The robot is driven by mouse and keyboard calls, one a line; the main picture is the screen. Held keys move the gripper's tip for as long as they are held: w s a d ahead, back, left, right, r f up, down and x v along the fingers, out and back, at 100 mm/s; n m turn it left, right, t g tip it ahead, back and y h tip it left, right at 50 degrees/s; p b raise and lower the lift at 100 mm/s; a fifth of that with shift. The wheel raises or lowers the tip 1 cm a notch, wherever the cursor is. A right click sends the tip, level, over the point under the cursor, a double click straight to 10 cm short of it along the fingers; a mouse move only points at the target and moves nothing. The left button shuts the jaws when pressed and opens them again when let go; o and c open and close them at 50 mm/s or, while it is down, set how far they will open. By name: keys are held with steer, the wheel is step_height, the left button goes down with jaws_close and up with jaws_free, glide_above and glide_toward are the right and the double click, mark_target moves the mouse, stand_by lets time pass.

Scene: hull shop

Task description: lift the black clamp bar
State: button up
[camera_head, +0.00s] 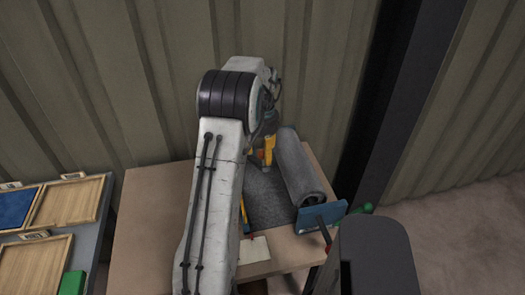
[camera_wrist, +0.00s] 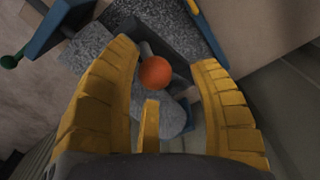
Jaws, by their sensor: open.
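My gripper (camera_wrist: 166,56) is open, with its yellow fingers spread on both sides of an orange ball-shaped knob (camera_wrist: 155,72). The fingers do not close on it. A dark strip (camera_wrist: 190,45) lies behind the knob, beside the grey speckled mat; it may be the black clamp bar, but I cannot tell its ends or whether the knob belongs to it. In the head view my gripper (camera_head: 268,152) is over the back of the bench, beside the grey roll (camera_head: 298,165). The black clamp bar cannot be made out there, behind my arm and gripper.
The grey mat (camera_head: 265,200) lies on the wooden bench (camera_head: 150,215). A blue piece (camera_head: 322,217) and a green handle (camera_head: 361,209) are by the roll's near end. Wooden trays (camera_head: 68,202) stand at left. A dark post (camera_head: 385,100) and ribbed wall (camera_head: 130,80) stand close behind.

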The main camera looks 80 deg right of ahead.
steer(key=shift+r, duration=0.1)
step_height(320, 180, up, 12)
stand_by(0.6)
stand_by(0.8)
